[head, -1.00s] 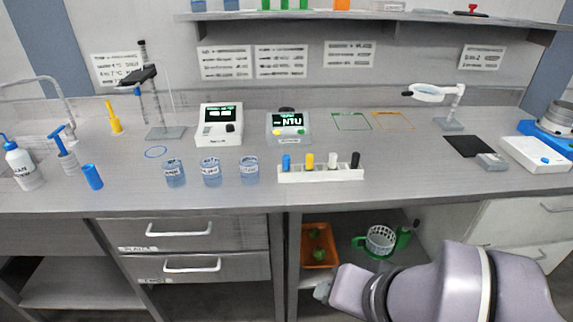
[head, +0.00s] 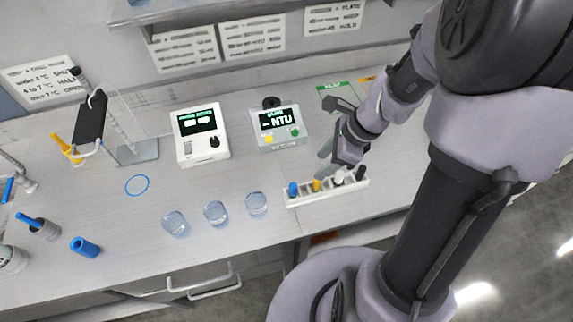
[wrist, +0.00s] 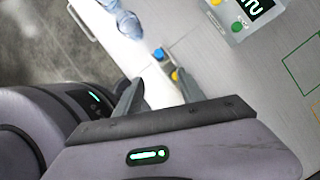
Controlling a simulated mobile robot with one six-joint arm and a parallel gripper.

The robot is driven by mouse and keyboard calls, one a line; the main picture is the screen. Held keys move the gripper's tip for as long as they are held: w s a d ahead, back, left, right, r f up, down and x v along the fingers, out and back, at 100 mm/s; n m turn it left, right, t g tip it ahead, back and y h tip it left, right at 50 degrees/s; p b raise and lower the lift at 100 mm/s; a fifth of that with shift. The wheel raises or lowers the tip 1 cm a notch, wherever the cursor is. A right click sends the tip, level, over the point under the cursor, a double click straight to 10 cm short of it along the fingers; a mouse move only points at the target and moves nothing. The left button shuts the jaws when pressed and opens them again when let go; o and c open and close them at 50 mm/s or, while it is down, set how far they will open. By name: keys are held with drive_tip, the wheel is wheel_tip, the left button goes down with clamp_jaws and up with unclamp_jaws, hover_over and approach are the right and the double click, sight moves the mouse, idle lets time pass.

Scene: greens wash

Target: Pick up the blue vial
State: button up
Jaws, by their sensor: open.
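The blue vial (head: 292,189) stands upright at the left end of a white rack (head: 331,196) on the bench. Yellow, white and black vials stand in line to its right. In the wrist view the blue cap (wrist: 159,54) shows beyond the fingertips, with the yellow cap (wrist: 175,75) closer in. My gripper (head: 327,160) is above the rack, up and right of the blue vial. In the wrist view my gripper (wrist: 158,88) has its two fingers apart, with nothing held between them.
Several beakers (head: 215,213) stand left of the rack. A turbidity meter (head: 280,128) and a white meter (head: 202,135) stand behind. Bare bench lies between the beakers and the meters.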

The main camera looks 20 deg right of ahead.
drive_tip(key=b, duration=0.4)
approach(294, 186)
wheel_tip(294, 186, down, 4)
drive_tip(key=x, duration=0.2)
drive_tip(key=b+x, duration=0.1)
drive_tip(key=x, duration=0.1)
drive_tip(key=a+b+x, duration=0.1)
drive_tip(key=x, duration=0.1)
drive_tip(key=shift+w+a, duration=0.2)
drive_tip(key=shift+w, duration=0.2)
drive_tip(key=shift+r, duration=0.15)
clamp_jaws()
